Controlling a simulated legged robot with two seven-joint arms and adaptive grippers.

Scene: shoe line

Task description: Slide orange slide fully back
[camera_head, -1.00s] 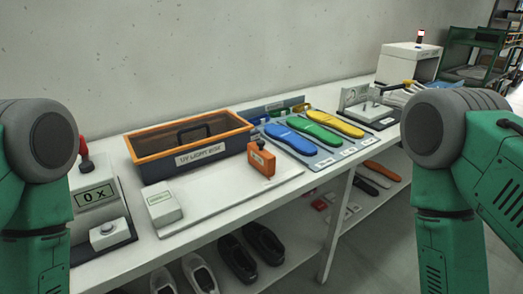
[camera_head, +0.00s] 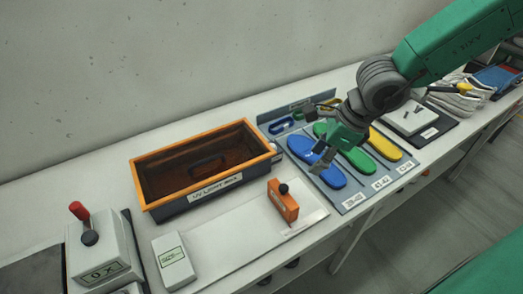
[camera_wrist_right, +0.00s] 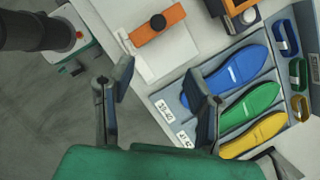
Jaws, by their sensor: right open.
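The orange slide (camera_head: 283,202) with a black knob sits on a white plate (camera_head: 235,228) in front of the UV light box (camera_head: 205,168). It also shows at the top of the right wrist view (camera_wrist_right: 158,25). My right gripper (camera_head: 322,162) is open and empty above the blue insole, to the right of the orange slide and apart from it. In the right wrist view its two fingers (camera_wrist_right: 160,90) are spread, with the slide beyond them. My left gripper is not in view.
Blue (camera_head: 318,165), green (camera_head: 345,148) and yellow (camera_head: 386,145) insoles lie on a grey mat right of the plate. A white labelled box (camera_head: 174,262) stands at the plate's left end. A device with a red-topped lever (camera_head: 95,245) is at the far left. The middle of the plate is clear.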

